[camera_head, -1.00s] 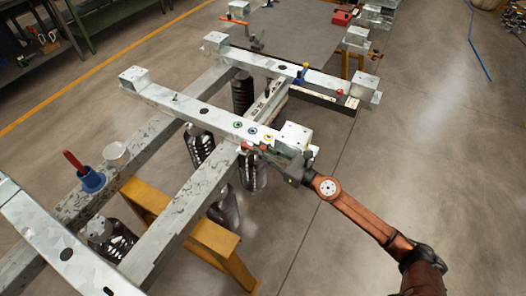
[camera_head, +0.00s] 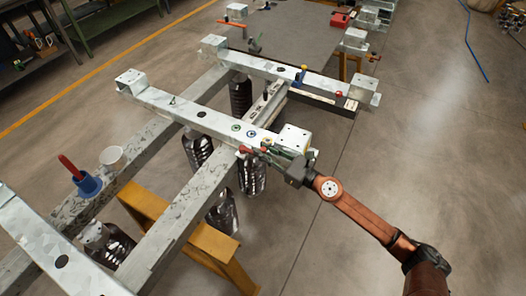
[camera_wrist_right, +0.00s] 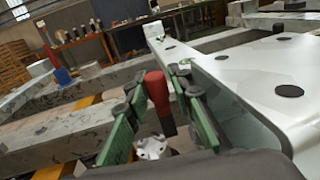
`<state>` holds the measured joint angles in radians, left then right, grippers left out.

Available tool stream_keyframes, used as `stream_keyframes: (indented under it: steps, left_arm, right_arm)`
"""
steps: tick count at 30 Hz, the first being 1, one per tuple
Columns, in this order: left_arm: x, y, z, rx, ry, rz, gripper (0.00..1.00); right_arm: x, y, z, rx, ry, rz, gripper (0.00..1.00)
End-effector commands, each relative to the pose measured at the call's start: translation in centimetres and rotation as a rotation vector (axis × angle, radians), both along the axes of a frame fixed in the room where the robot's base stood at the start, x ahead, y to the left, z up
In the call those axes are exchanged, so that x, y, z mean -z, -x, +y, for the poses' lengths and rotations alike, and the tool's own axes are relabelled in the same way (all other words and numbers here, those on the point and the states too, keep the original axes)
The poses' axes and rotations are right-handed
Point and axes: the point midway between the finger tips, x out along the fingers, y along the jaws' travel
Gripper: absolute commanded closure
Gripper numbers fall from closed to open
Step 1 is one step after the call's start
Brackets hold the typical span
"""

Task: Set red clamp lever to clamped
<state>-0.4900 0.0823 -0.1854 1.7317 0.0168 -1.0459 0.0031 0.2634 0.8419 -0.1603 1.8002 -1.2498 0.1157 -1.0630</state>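The red clamp lever (camera_wrist_right: 157,92) shows in the right wrist view as a red handle on a dark stem, standing nearly upright. A small red tip (camera_head: 242,149) by the beam in the head view looks like the same lever. My right gripper (camera_wrist_right: 157,84) has its two green-padded fingers apart, one on each side of the handle, with gaps visible. In the head view my right gripper (camera_head: 262,151) is beside the near side of the pale cross beam (camera_head: 190,108), close to its box end. Contact with the lever cannot be seen. My left gripper is out of view.
Open floor lies to the right.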

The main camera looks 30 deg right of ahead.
Motion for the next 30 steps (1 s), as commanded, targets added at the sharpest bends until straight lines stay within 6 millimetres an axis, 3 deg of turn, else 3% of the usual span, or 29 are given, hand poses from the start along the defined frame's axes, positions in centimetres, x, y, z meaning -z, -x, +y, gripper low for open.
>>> stream_keyframes:
  steps: [4,14,30]
  left_arm:
    - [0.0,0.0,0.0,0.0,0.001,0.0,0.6]
    - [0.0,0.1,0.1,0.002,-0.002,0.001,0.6]
    - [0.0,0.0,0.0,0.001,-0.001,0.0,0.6]
  right_arm:
    - [-0.1,-0.1,-0.1,0.003,0.0,-0.002,0.66]
    - [0.0,0.1,-0.1,0.002,0.0,-0.001,0.66]
    - [0.1,6.3,-3.0,-0.001,-0.001,0.002,0.66]
